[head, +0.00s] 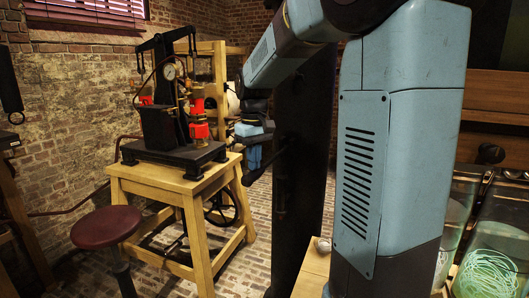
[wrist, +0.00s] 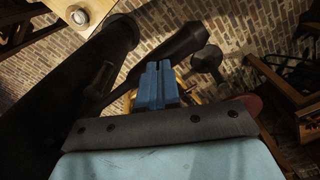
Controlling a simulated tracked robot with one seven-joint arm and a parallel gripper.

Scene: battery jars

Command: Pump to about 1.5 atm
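The pump (head: 175,120) stands on a wooden stand (head: 160,185) at the left in the head view. It has a black base, a black upright with arms at the top, red parts and a round pressure gauge (head: 169,72). The gauge's reading is too small to make out. My gripper (head: 252,157) hangs to the right of the pump, apart from it, its blue fingers pointing down. In the wrist view the two blue fingers (wrist: 157,88) lie close together with nothing visible between them. Dark bars (wrist: 170,55) pass behind them; I cannot tell whether they touch.
A dark post (head: 303,150) stands just right of my gripper. A dark red stool (head: 106,226) stands before the stand. A spoked wheel (head: 221,208) shows beneath it. Glass jars (head: 490,245) stand at the right. Brick floor (head: 245,250) is open between stand and post.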

